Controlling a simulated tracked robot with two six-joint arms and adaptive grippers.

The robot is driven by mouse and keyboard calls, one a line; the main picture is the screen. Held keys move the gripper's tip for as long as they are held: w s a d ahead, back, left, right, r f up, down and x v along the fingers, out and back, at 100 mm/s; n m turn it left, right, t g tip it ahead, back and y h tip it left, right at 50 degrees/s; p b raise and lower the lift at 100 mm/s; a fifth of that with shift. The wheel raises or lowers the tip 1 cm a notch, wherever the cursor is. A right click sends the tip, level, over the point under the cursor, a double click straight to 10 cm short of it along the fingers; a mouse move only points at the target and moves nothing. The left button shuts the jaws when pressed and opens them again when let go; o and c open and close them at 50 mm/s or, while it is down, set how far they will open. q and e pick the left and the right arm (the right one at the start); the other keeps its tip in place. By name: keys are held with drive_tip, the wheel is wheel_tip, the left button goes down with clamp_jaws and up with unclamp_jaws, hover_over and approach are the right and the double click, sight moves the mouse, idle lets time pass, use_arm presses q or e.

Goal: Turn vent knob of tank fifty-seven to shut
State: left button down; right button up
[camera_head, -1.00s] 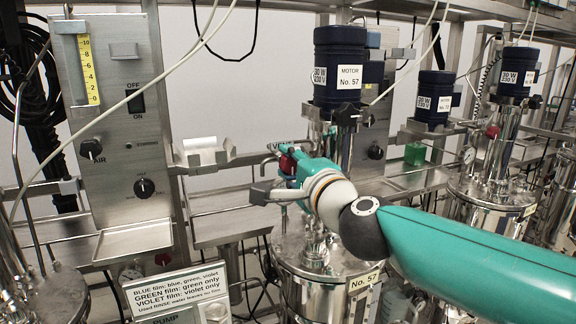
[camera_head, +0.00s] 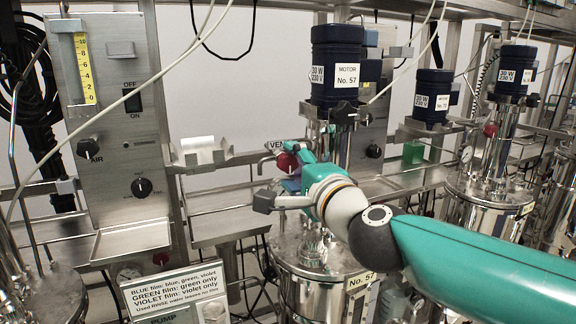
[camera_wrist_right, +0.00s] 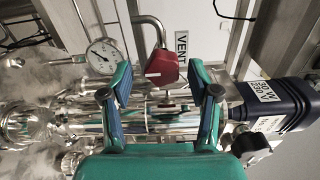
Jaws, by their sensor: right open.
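The red vent knob (camera_head: 287,163) sits at the end of a bent metal pipe on tank fifty-seven (camera_head: 318,258), below the dark blue motor marked No. 57 (camera_head: 334,68). A VENT label (camera_head: 277,145) is beside it. In the right wrist view the red knob (camera_wrist_right: 162,68) has a pale mark on its lower edge. My right gripper (camera_head: 300,168) is at the knob, and its open fingers (camera_wrist_right: 160,84) show on either side of it. The knob appears just beyond the fingertips; I cannot tell whether they touch it. My left gripper is in neither view.
A round gauge (camera_wrist_right: 103,52) is beside the knob's pipe. A steel control panel (camera_head: 112,130) with knobs and a switch stands at the left. A film sign (camera_head: 176,290) is in front below. Other tanks with motors (camera_head: 433,95) stand at the right. A cable hangs across the left.

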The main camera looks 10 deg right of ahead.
drive_tip(key=s+d, duration=0.2)
drive_tip(key=s, duration=0.7)
drive_tip(key=shift+s, duration=0.3)
drive_tip(key=shift+a+f, duration=0.1)
